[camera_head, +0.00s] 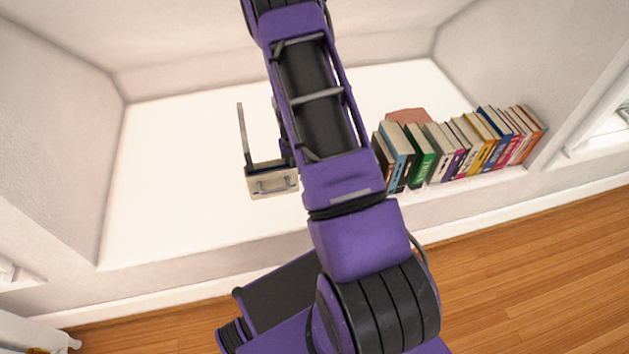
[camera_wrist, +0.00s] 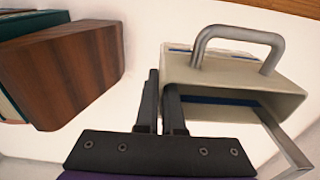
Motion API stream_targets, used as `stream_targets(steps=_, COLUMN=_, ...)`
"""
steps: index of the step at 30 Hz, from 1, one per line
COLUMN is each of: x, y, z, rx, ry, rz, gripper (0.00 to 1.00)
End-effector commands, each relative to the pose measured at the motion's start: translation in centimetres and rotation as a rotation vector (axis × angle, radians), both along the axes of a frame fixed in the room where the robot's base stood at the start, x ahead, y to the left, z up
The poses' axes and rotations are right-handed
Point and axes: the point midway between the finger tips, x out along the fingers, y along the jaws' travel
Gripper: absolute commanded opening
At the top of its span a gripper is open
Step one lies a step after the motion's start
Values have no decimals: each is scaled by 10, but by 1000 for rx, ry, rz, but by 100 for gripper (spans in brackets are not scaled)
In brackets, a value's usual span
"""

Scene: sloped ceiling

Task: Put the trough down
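The trough (camera_head: 272,181) is a small beige, box-like piece with a grey metal handle and a long thin grey bar. In the head view it is left of my arm, over the white ledge. In the wrist view the trough (camera_wrist: 215,75) fills the upper right, with its handle up and an opening with a blue strip facing me. My gripper (camera_wrist: 163,80) has its dark fingers close together at the trough's left wall, which appears pinched between them. My gripper's fingers are mostly hidden in the head view. Whether the trough touches the ledge is unclear.
The white ledge (camera_head: 175,170) is wide and clear to the left. A row of several books (camera_head: 465,145) stands along its right side, with a reddish item (camera_head: 408,116) behind. A brown wood-grained block (camera_wrist: 65,75) is close to my gripper's left. Wooden floor (camera_head: 540,250) lies in front.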

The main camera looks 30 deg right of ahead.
Motion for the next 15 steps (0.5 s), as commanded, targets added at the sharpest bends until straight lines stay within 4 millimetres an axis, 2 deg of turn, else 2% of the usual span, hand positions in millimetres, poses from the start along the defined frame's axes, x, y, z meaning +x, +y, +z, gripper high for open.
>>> stream_targets(steps=1, x=0, y=-1, z=-12, rx=2, ry=2, rz=-3, gripper=0)
stream_targets(steps=6, x=0, y=-1, z=-41, rx=2, ry=2, rz=-2, gripper=0)
stream_targets(steps=15, x=0, y=0, z=-67, rx=0, ry=1, rz=-3, gripper=0)
